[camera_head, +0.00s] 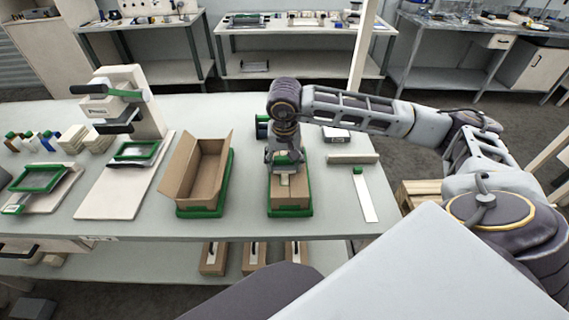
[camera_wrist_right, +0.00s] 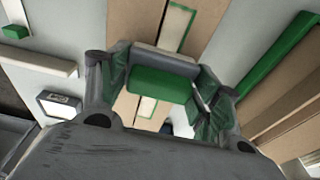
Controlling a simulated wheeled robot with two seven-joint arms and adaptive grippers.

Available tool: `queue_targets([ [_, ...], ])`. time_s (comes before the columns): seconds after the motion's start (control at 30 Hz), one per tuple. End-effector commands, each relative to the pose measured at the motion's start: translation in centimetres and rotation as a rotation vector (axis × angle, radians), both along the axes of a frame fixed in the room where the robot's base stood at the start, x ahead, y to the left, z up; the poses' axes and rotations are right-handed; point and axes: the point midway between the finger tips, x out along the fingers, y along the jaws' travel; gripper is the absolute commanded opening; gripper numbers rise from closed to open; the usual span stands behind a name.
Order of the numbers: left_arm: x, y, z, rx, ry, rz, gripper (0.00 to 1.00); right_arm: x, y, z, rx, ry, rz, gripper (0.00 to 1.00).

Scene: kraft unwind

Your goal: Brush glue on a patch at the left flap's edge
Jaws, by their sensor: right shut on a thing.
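My right gripper (camera_head: 284,158) is above a closed brown carton (camera_head: 290,189) in a green tray (camera_head: 290,212). In the right wrist view the gripper (camera_wrist_right: 160,90) is shut on a brush-like tool with a green block (camera_wrist_right: 162,84) and a grey part beside it. A dark seam runs between the flaps. The gripper hides part of the carton top. My left gripper is out of view.
An open carton (camera_head: 190,178) stands in another green tray to the left. A press (camera_head: 130,105) and a green-framed screen (camera_head: 137,150) are farther left. A pale bar (camera_head: 352,158) and a white strip (camera_head: 364,198) with a green end lie to the right.

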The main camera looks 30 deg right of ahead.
Motion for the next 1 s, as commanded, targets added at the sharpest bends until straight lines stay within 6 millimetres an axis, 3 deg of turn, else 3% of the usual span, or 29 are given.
queue_targets([
  [1.0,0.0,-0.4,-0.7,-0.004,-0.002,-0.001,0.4,1.4,-0.9,0.1,-0.001,0.001,0.001,0.45],
])
